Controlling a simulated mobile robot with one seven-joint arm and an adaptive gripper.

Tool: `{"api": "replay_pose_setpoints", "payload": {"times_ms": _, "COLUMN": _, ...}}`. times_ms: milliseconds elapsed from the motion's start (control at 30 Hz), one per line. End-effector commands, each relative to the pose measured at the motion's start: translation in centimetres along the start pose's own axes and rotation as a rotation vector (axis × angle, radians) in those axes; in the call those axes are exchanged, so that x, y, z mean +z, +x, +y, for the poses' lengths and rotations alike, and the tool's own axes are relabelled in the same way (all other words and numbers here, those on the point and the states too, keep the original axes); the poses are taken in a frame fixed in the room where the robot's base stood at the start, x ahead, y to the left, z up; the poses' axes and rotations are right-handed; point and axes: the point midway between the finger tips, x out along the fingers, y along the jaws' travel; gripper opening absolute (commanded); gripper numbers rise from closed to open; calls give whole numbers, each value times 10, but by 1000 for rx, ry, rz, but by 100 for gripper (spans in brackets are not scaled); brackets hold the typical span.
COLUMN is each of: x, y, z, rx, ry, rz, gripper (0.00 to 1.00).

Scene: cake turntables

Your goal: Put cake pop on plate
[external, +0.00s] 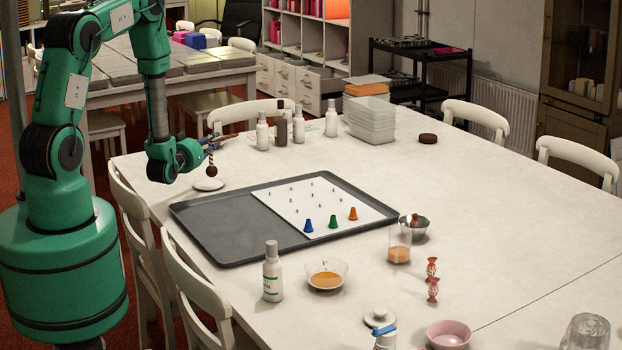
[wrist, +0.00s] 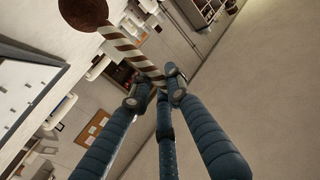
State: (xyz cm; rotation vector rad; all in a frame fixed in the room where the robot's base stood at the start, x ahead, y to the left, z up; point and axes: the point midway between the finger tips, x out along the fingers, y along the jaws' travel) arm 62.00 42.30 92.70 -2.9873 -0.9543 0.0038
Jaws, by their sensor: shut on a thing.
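The cake pop shows in the external view as a dark brown ball (external: 212,170) below my gripper (external: 212,145). In the wrist view its brown ball (wrist: 87,14) is at the top left, on a brown-and-white striped stick (wrist: 130,50). My gripper's three blue fingers (wrist: 160,97) are shut on the lower end of the stick. The ball hangs downward, tilt hard to tell. A small white plate (external: 208,185) lies on the table just below the ball in the external view. The ball looks slightly above it; the exact gap is unclear.
A grey tray (external: 225,220) with a white pegged board (external: 325,190) and coloured cones lies right of the plate. Several bottles (external: 281,128) stand behind it. Stacked clear containers (external: 370,122) are at the back. Bowls and a bottle (external: 273,272) are in front. The right side has free room.

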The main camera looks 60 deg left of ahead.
Motion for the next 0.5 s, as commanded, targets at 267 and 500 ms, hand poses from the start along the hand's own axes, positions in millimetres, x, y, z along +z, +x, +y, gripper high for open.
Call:
{"api": "replay_pose_setpoints", "payload": {"times_ms": 267, "x": -4, "y": -75, "z": -21, "rx": -8, "ry": -1, "rz": -3, "gripper": 0}}
{"api": "replay_pose_setpoints", "payload": {"times_ms": 500, "x": -6, "y": -119, "z": -29, "rx": -12, "ry": -4, "rz": -1, "gripper": 0}}
